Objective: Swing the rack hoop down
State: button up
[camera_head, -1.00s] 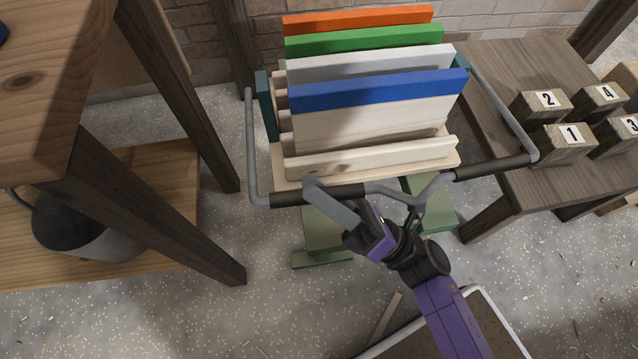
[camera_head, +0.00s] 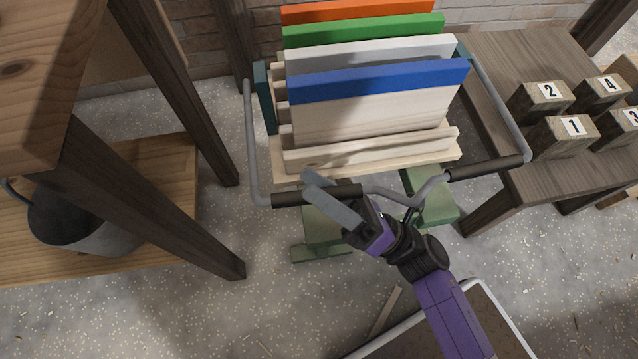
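The rack hoop (camera_head: 253,140) is a bent grey tube with dark grip sleeves on its front bar. It reaches around the front of a wooden rack (camera_head: 365,160) holding upright boards with orange, green, white and blue top edges. The front bar hangs just in front of the rack's lower edge and dips in a V at the middle. My gripper (camera_head: 318,187), on a purple arm, is at the hoop's left sleeve.
A wooden table (camera_head: 60,60) with thick dark legs stands close at left, a grey pot (camera_head: 75,225) on its lower shelf. At right, a low dark bench (camera_head: 555,180) holds numbered blocks (camera_head: 560,138), close to the hoop's right end. A framed panel lies at the bottom.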

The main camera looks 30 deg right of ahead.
jog(key=p+v, duration=0.1)
jog(key=v, duration=0.6)
jog(key=shift+s+d+f, duration=0.2)
jog(key=shift+s+f, duration=0.05)
jog(key=shift+s, duration=0.05)
